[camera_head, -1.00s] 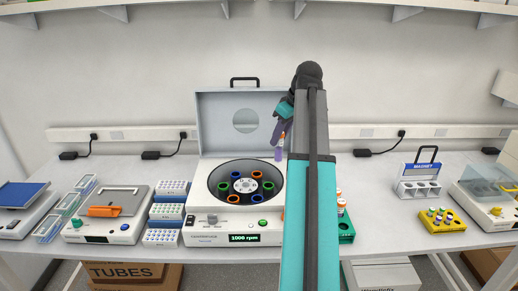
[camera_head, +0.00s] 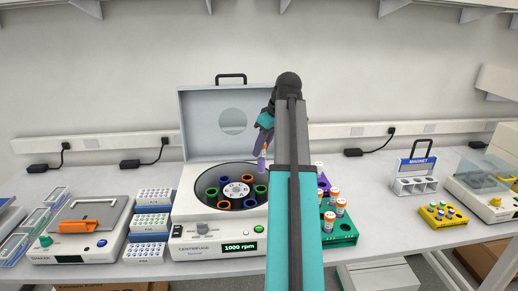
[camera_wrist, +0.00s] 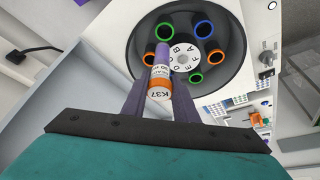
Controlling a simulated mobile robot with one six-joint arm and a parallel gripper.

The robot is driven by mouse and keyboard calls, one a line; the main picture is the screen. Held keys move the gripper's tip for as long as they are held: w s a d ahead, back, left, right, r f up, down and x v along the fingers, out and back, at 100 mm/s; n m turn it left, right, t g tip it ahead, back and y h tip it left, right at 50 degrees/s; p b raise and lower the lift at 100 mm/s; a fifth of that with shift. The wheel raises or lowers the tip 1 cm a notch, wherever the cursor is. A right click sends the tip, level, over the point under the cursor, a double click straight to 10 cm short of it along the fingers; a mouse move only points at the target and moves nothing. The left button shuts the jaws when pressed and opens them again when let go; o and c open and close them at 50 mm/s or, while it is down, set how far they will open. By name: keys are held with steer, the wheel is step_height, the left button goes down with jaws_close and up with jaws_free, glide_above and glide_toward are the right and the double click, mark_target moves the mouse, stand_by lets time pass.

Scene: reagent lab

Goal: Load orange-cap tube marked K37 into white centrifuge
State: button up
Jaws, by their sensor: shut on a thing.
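The white centrifuge (camera_head: 190,240) stands on the bench with its lid (camera_head: 200,110) raised. Its display reads 1000 rpm. The rotor (camera_head: 235,189) shows green, blue and orange ringed holes; in the wrist view the rotor hub (camera_wrist: 184,54) carries letters. My gripper (camera_head: 264,143) is shut on a tube with an orange-sided cap (camera_head: 262,163) and purple body. The cap's white top reads K37 in the wrist view (camera_wrist: 160,94). In the head view the tube hangs near-upright over the right part of the bowl, seemingly above the rotor. Its exact height and the hole beneath it are unclear.
A green rack (camera_head: 340,235) with several orange-capped tubes stands right of the centrifuge, partly behind my arm. Blue-white tube racks (camera_head: 148,222) stand at its left. A yellow rack (camera_head: 440,216) and a magnet stand (camera_head: 414,186) are farther right. The raised lid stands behind the bowl.

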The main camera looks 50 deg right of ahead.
mark_target(261, 172)
steer(key=shift+w+f, duration=0.1)
steer(key=shift+f, duration=0.1)
steer(key=shift+a+f+b, duration=0.1)
steer(key=shift+f+b, duration=2.2)
steer(key=shift+f, duration=0.55)
steer(key=shift+f+p, duration=0.35)
steer(key=shift+p, duration=0.1)
step_height(261, 172, down, 6)
steer(key=b, duration=0.1)
stand_by(2.4)
steer(key=shift+f, duration=0.1)
steer(key=o, duration=1.6)
steer(key=shift+o, duration=0.2)
